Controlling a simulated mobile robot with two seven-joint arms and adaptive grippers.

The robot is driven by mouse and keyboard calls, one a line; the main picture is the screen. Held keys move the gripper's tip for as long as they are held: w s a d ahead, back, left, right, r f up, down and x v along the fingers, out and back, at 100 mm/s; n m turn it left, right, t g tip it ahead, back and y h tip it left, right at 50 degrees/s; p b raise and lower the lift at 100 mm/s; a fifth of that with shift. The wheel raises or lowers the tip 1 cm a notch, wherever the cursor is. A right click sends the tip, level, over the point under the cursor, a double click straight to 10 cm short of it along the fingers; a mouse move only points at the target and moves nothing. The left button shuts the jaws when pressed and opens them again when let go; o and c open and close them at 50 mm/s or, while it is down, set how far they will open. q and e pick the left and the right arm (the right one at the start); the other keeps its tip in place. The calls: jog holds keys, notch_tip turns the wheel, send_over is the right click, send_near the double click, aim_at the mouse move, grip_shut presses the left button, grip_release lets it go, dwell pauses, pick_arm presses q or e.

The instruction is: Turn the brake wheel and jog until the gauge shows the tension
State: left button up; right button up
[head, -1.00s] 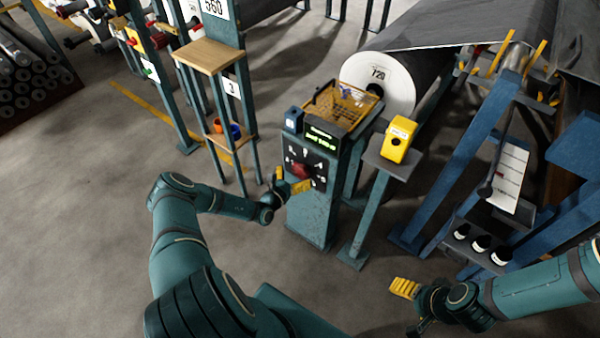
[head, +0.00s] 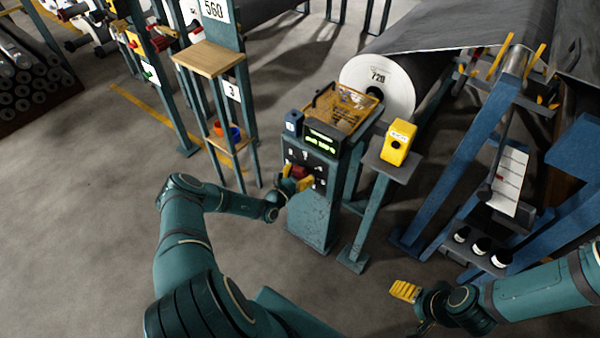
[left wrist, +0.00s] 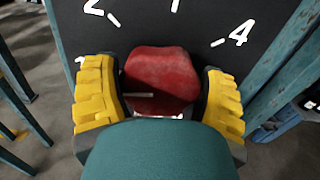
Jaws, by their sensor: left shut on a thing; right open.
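The red brake wheel (head: 299,172) sits on the dark dial face of a teal pedestal (head: 314,222). In the left wrist view the wheel (left wrist: 162,78) is a worn red knob with white dial marks around it, a 2 and a 4 among them. My left gripper (head: 297,180) is shut on it, a yellow finger on each side. A small display (head: 320,141) glows green above the dial; its text is too small to read. My right gripper (head: 405,291) is open and empty over the floor at lower right. I cannot pick out a separate gauge for certain.
Behind is a large roll (head: 378,85) marked 720. A blue frame (head: 461,165) stands at right; a wooden shelf (head: 208,56) at left.

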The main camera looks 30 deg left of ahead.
pick_arm(q)
jog(key=shift+m+p, duration=0.3)
jog(key=shift+m, duration=0.3)
jog(key=o, duration=1.1)
jog(key=shift+s, duration=0.1)
jog(key=s, duration=1.2)
jog(key=shift+a, duration=0.35)
